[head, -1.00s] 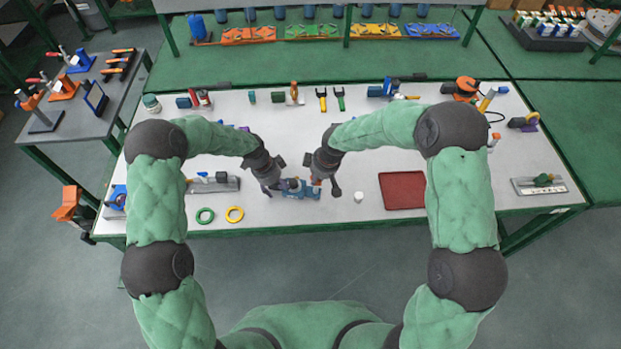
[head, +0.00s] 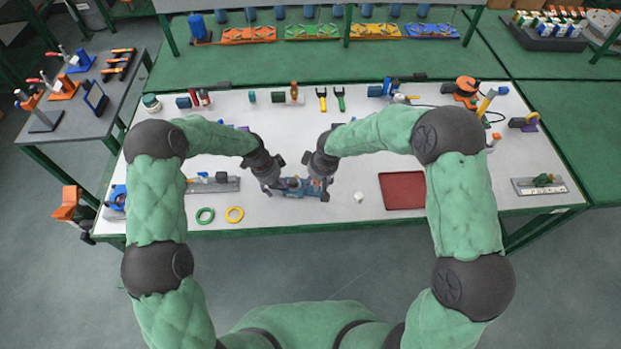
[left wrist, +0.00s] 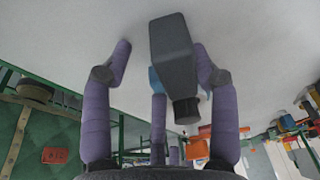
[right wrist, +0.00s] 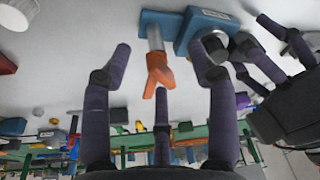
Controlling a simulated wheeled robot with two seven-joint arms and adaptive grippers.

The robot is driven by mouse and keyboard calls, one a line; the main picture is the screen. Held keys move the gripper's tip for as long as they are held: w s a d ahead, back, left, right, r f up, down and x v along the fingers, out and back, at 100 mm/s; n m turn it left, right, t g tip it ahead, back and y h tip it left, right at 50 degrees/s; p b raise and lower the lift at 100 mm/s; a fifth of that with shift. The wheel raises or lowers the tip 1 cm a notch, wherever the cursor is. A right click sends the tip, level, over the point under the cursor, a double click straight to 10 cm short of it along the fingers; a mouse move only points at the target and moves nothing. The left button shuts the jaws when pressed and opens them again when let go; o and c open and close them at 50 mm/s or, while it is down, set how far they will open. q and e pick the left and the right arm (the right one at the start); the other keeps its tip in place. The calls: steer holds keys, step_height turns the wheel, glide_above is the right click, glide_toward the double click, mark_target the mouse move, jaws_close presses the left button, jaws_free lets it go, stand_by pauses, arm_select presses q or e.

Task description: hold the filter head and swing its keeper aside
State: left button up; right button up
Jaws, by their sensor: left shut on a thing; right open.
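A small blue unit (head: 300,194) sits near the table's front edge, between my two grippers. In the right wrist view its blue body (right wrist: 187,28) carries a rounded grey part, likely the filter head (right wrist: 213,38), and a pale rod ending in an orange forked piece, likely the keeper (right wrist: 156,72). My left gripper (head: 279,186) is shut on the head; in the left wrist view a dark grey block (left wrist: 172,50) lies among its purple fingers. My right gripper (right wrist: 160,62) is open, the orange fork between its fingers; contact is unclear.
A small white cap (head: 359,197) and a red mat (head: 402,190) lie to the right. Several tools line the table's back. The middle of the table is clear.

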steer(key=shift+w+a+v, duration=0.15)
steer(key=shift+w+v, duration=0.1)
steer(key=shift+v, duration=0.85)
steer(key=shift+w+a+v, duration=0.1)
steer(key=shift+w+v, duration=0.1)
steer(key=shift+v, duration=0.95)
steer(key=shift+w+a+v, duration=0.15)
steer(key=shift+w+v, duration=0.1)
steer(key=shift+v, duration=0.85)
arm_select(q)
steer(key=o, duration=1.6)
arm_select(e)
steer(key=shift+r, duration=0.2)
arm_select(q)
steer(key=v, duration=1.2)
